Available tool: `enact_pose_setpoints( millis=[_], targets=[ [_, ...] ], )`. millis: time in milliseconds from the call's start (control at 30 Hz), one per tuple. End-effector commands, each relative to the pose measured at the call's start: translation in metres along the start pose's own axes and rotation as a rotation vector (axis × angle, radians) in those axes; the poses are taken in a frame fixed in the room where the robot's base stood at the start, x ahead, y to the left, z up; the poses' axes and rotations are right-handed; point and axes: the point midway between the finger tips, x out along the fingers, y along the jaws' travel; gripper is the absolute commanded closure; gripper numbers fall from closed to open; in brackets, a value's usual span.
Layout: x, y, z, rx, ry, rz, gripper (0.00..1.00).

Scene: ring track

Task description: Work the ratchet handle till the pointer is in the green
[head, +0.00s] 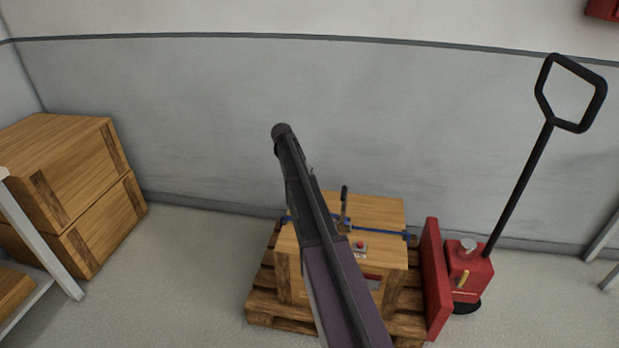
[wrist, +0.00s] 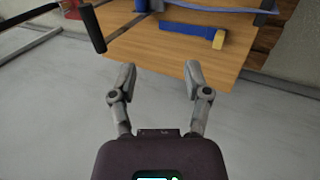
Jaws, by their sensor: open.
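The ratchet handle (head: 344,203) is a dark bar standing up from a blue strap (head: 392,233) across a wooden crate (head: 380,212). In the wrist view the dark handle (wrist: 92,28) is at upper left, ahead of and left of my gripper (wrist: 160,72). My gripper is open and empty, its two fingers apart and clear of the handle. A blue strap piece with a yellow end (wrist: 219,39) lies on the crate top. No pointer or green zone can be made out. My arm hides part of the crate and strap in the head view.
The crate stands on a wooden pallet (head: 262,308). A small box with a red button (head: 360,245) is on the crate. A red pallet jack (head: 469,268) stands to the right. Stacked wooden boxes (head: 70,165) are at left. A grey wall runs behind.

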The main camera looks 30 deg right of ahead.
Motion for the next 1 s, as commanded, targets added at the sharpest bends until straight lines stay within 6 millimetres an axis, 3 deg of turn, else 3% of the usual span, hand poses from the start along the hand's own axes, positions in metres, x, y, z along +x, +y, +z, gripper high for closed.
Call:
enact_pose_setpoints(
  millis=[600,667,800,833,1000],
  targets=[
    [-0.004,-0.004,0.000,-0.001,0.000,0.000,0.38],
    [-0.004,-0.004,0.000,-0.001,0.001,0.000,0.53],
    [-0.001,-0.005,0.002,-0.004,0.013,0.012,0.94],
    [0.001,-0.005,0.003,-0.006,0.019,0.017,1.00],
    [0.013,-0.006,0.011,-0.029,0.083,0.079,1.00]
  ],
)
